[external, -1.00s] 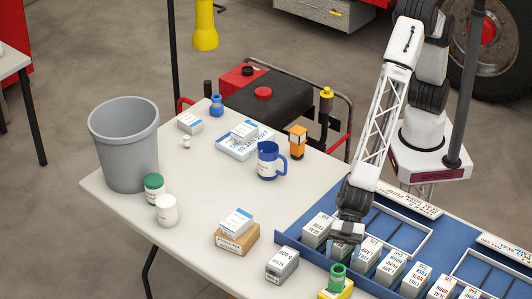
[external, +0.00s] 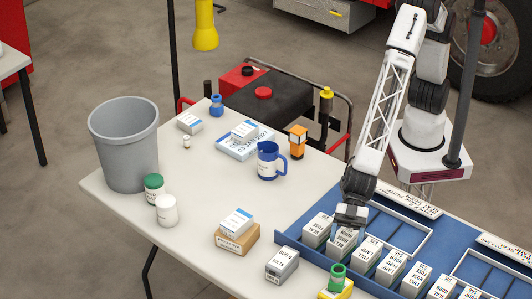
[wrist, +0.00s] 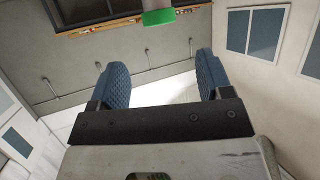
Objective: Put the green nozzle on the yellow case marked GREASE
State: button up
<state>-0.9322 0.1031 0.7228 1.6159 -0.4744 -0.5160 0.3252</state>
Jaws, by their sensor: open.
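The green nozzle (external: 337,277) stands upright on a yellow case (external: 343,294) at the bottom edge of the external view. Most of the case is cut off by the frame, and no marking on it can be read. My gripper (external: 351,222) is above the blue tray, behind and apart from the nozzle, just over a row of white boxes. In the wrist view its two blue-padded fingers (wrist: 160,85) are spread with nothing between them.
The blue tray (external: 290,240) holds several upright white boxes (external: 317,230). A grey box (external: 282,266) and a stacked pair of boxes (external: 236,232) stand left of it. A blue mug (external: 268,162), orange item (external: 298,142) and grey bin (external: 125,150) are farther off. The table's middle is clear.

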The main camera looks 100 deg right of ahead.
dwell(0.7)
jog(key=w+d+r+m+t+h, duration=0.15)
jog(key=w+d+r, duration=0.3)
jog(key=d, duration=0.65)
jog(key=w+d+r+m+t+h, duration=0.1)
jog(key=w+d+r+m+h, duration=0.3)
jog(key=d, duration=0.6)
jog(key=w+d+r+t+h, duration=0.1)
jog(key=w+d+r, duration=0.1)
jog(key=d+r, duration=0.65)
jog(key=s+d+m+h, duration=0.2)
jog(key=d, duration=1.3)
jog(key=s+d+r+m+g+h, duration=0.2)
jog(key=s+d, duration=0.8)
jog(key=d, duration=0.3)
jog(key=s+d+r+m+g+h, duration=0.25)
jog(key=s+d, duration=0.65)
jog(key=d, duration=0.5)
jog(key=s+d+f+m+g, duration=0.1)
jog(key=s+d, duration=0.3)
jog(key=s, duration=0.7)
jog(key=shift+s+d+f+m+y, duration=0.15)
jog(key=shift+d+f+m+y, duration=0.1)
jog(key=shift+d+m+y, duration=0.1)
